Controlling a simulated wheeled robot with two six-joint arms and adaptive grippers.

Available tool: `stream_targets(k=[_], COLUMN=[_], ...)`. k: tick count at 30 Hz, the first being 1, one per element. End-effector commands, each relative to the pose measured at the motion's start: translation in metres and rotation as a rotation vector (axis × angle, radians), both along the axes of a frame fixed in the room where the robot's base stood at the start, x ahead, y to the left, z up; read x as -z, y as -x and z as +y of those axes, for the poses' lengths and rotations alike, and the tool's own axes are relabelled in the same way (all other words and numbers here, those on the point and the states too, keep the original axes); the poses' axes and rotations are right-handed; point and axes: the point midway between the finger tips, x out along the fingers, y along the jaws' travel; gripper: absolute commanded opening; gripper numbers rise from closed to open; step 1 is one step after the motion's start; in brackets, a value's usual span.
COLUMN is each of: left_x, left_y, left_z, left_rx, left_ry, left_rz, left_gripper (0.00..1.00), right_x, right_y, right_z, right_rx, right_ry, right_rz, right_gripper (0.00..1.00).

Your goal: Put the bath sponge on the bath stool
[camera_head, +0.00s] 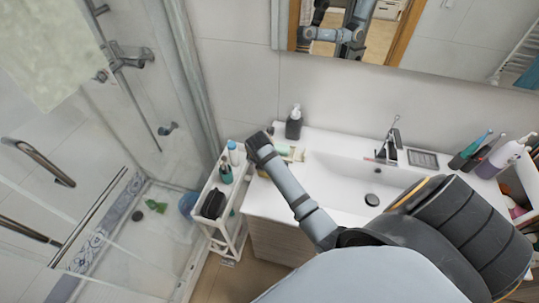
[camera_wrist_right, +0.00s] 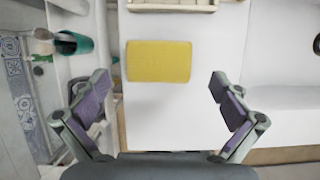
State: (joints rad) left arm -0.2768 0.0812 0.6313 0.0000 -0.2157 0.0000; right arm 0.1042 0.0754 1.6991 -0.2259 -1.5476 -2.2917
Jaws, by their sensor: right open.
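The bath sponge, a flat yellow block (camera_wrist_right: 158,61), lies on the white countertop near its left edge in the right wrist view. My right gripper (camera_wrist_right: 160,88) is open, its fingers spread to either side and nearer the camera than the sponge, which lies ahead between them. Nothing is between the fingers. In the head view my right arm reaches over the counter's left end, and its wrist hides most of the sponge area. I cannot make out the bath stool in either view. My left gripper is not in view.
A white cart (camera_head: 212,205) with bottles stands left of the counter (camera_head: 262,200). A dark soap dispenser (camera_head: 294,124) and a pale tray (camera_wrist_right: 172,5) are behind the sponge. The sink (camera_head: 350,180) is to the right. A glass shower with a blue item (camera_head: 188,203) is at left.

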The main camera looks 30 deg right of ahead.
Motion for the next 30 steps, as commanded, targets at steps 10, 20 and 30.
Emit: stream_targets(k=[10,20,30], left_x=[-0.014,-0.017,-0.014], left_y=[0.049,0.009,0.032], left_z=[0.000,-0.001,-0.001], left_rx=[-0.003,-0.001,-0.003], left_ry=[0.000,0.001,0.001], left_rz=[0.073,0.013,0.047], left_gripper=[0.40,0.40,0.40], right_x=[0.029,0.049,0.049], right_y=[-0.009,-0.014,-0.014], right_z=[-0.010,-0.015,-0.015], right_rx=[0.001,0.001,0.001], right_ry=[0.000,-0.001,-0.001], right_rz=[0.003,-0.001,-0.001], right_gripper=[1.00,1.00,0.62])
